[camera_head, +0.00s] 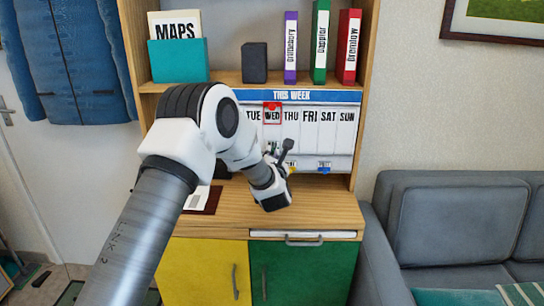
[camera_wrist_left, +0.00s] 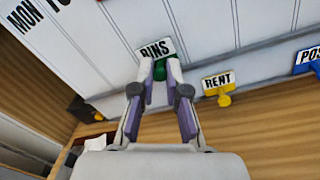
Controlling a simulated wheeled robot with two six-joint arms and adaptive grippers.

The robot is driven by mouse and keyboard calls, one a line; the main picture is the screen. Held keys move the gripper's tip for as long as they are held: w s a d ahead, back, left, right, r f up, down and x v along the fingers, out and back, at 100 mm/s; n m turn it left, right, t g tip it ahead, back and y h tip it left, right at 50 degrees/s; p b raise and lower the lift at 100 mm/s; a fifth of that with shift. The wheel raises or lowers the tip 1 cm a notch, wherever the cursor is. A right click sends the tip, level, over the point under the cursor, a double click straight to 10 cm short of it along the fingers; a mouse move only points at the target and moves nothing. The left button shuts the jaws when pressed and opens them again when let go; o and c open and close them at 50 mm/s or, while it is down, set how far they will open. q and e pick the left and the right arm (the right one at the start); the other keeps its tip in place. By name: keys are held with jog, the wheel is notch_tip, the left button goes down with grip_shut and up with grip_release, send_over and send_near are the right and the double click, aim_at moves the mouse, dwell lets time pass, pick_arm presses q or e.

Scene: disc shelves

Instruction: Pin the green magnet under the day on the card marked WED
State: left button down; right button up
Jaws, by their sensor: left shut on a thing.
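The white weekly board (camera_head: 318,140) stands in the shelf unit under a blue "THIS WEEK" strip. Its WED heading (camera_head: 272,116) has a red frame around it, between TUE and THU. My left gripper (camera_wrist_left: 161,72) is shut on the green magnet (camera_wrist_left: 160,74), which carries a white BINS label (camera_wrist_left: 156,49). In the wrist view it is by the lower part of the board; I cannot tell whether the magnet touches it. In the head view my left gripper (camera_head: 272,151) is below the WED column, and my arm hides the board's left part. My right gripper is out of view.
A yellow RENT magnet (camera_wrist_left: 218,86) and a blue magnet (camera_wrist_left: 314,62) sit along the board's lower edge. The wooden counter (camera_head: 325,211) in front is mostly clear. Upright binders (camera_head: 320,45) and a dark box (camera_head: 254,62) stand on the shelf above.

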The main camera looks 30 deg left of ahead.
pick_arm(q)
jog(key=shift+w+a, duration=0.1)
jog(key=shift+w, duration=0.05)
jog(key=c, duration=1.1)
grip_release()
jog(key=v, duration=1.2)
